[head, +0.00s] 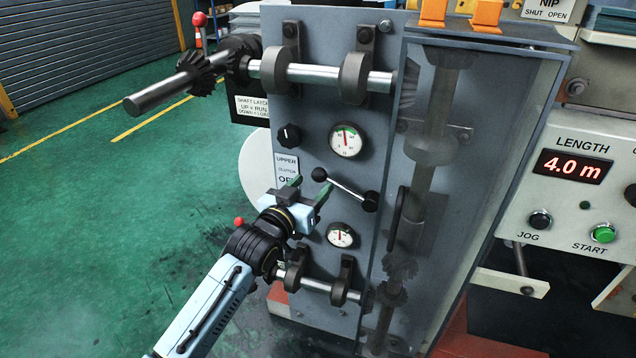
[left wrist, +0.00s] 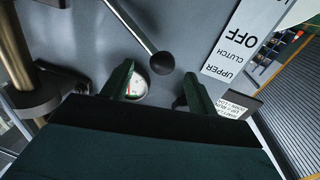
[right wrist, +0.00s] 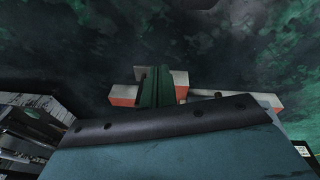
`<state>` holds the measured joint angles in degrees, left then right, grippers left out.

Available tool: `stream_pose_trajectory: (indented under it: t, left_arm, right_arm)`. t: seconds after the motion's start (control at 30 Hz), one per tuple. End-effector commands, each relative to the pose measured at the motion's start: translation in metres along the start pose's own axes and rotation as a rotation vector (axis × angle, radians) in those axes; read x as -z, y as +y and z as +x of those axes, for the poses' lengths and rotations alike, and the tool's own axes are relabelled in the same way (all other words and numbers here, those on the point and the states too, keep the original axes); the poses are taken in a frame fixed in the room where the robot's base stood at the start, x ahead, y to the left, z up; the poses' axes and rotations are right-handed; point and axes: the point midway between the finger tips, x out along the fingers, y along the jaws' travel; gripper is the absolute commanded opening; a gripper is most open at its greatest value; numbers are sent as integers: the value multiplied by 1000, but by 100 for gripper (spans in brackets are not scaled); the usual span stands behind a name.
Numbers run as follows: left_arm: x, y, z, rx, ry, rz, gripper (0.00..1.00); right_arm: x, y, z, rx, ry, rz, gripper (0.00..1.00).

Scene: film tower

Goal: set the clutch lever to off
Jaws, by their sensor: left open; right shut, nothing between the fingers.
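The clutch lever is a thin metal rod (head: 347,188) with a black ball knob (head: 319,174), on a dark pivot hub on the grey panel. The rod slopes up and left from the hub. My left gripper (head: 309,188) is open, its green fingers close to the knob. In the left wrist view the knob (left wrist: 162,62) shows just past and between the fingertips (left wrist: 158,82); I cannot tell whether they touch. The white clutch label (left wrist: 234,42) reads UPPER CLUTCH OFF, and is partly cut off in the head view. My right gripper (right wrist: 157,86) is shut and empty, away from the panel.
Two round gauges sit above (head: 345,140) and below (head: 341,235) the lever. A black knob (head: 289,135) is at upper left. Metal shafts (head: 330,76) stick out left. A clear guard (head: 470,180) covers gears on the right. Open green floor (head: 120,210) lies left.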

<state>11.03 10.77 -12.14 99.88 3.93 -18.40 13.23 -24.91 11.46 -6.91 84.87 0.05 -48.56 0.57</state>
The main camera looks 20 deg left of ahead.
Motion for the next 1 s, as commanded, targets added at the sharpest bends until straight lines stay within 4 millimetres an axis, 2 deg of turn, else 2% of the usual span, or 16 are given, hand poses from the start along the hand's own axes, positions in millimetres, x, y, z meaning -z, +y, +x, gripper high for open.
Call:
stream_pose_trajectory:
  t: [0.1, 0.23, 0.67, 1.0]
  left_arm:
    - [-1, 0, 19, 0, 1, -1, 59]
    - [0, 0, 31, 0, 1, -1, 59]
    - [0, 0, 38, 0, 0, -1, 57]
    - [0, 0, 38, 0, -1, 0, 13]
  right_arm:
    - [10, 1, -8, -2, 9, 4, 0]
    - [17, 0, -16, -2, 15, 7, 0]
    - [21, 1, -21, -2, 17, 8, 0]
    - [21, 0, -21, -2, 18, 8, 0]
